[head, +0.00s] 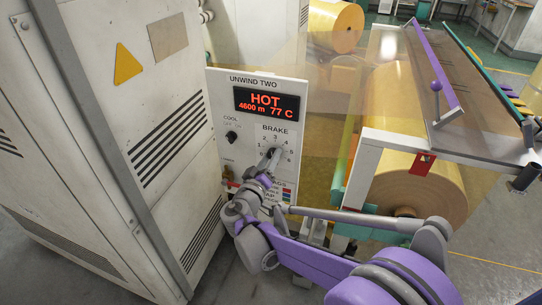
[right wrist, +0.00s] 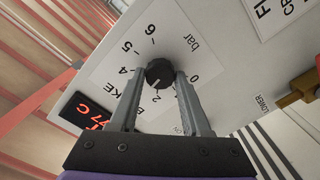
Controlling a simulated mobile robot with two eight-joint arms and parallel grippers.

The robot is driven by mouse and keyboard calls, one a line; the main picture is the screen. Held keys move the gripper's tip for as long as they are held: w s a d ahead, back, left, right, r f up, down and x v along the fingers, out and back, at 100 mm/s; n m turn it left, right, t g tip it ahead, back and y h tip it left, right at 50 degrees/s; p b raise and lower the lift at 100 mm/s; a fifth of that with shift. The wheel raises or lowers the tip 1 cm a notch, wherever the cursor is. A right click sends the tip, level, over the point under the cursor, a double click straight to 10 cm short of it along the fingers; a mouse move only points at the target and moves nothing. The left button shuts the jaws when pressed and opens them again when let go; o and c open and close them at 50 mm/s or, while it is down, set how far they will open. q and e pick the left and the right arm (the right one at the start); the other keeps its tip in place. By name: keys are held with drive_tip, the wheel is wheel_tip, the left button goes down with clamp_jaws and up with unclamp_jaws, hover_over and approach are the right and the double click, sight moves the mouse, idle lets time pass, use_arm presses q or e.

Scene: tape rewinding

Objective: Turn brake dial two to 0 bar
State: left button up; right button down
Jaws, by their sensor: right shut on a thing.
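The brake dial (right wrist: 158,73) is a round black knob on the white UNWIND TWO panel (head: 215,95). A ring of numbers from 0 to 6 bar surrounds it. In the right wrist view its pale pointer mark faces roughly the 2; the exact reading is hard to tell. My right gripper (head: 272,156) is at the dial, and its two fingers (right wrist: 160,76) are shut on the knob from both sides. My left gripper is not in view.
A red display (head: 265,103) above reads HOT, 4600 m, 77 C. A black COOL switch (head: 232,137) sits left of the brake scale. A grey cabinet (head: 100,120) stands close on the left. Yellow film rolls (head: 420,185) and a machine frame stand on the right.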

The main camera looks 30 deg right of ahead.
drive_tip(key=n, duration=1.4)
drive_tip(key=n+p, duration=0.1)
drive_tip(key=n, duration=0.7)
drive_tip(key=shift+f, duration=0.25)
drive_tip(key=shift+n, duration=0.3)
drive_tip(key=shift+c, duration=1.9)
unclamp_jaws()
drive_tip(key=shift+s, duration=0.1)
drive_tip(key=v, duration=1)
drive_tip(key=shift+s+a+p, duration=0.25)
drive_tip(key=shift+s+p, duration=0.05)
drive_tip(key=shift+p, duration=0.05)
